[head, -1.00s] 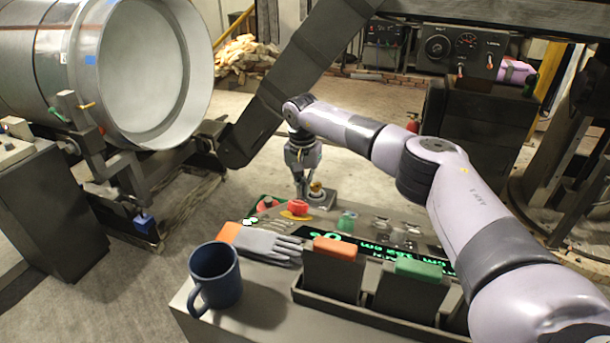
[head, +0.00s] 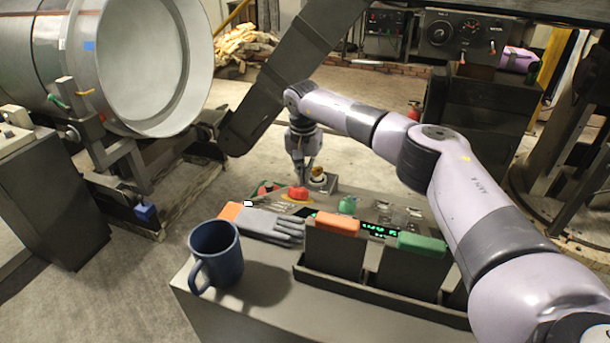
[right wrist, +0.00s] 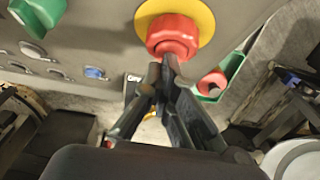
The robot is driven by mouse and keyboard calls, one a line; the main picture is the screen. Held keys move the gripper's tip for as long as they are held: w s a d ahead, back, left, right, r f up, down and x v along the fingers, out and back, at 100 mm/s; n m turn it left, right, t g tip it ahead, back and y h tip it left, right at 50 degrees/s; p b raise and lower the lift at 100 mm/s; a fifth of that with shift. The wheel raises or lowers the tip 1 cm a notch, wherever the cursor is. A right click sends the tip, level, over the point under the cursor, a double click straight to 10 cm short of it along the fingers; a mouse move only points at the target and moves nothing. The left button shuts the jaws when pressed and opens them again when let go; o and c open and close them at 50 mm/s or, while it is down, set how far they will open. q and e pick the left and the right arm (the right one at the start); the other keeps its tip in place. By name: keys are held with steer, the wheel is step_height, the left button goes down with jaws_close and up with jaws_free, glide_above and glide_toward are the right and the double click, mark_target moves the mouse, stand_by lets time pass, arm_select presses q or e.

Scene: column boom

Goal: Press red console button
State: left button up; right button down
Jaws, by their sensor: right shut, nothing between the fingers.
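The red mushroom button (head: 297,194) with a yellow ring sits at the far side of the console (head: 350,222) in the head view. It shows large at the top of the right wrist view (right wrist: 174,34). My right gripper (head: 302,181) is shut and empty, fingers pointing down at the button. In the right wrist view its fingertips (right wrist: 166,62) overlap the button's near edge; I cannot tell whether they touch it. My left gripper is not in view.
A blue mug (head: 216,254) and grey gloves (head: 268,224) stand at the console's near left. Orange-topped (head: 337,222) and green-topped (head: 422,245) blocks stand in a dark rack in front. A brass-coloured knob (head: 318,173) is close right of my right gripper.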

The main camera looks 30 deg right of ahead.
step_height(320, 180, up, 12)
steer(key=shift+s+a, duration=0.25)
steer(key=shift+a, duration=0.05)
stand_by(0.5)
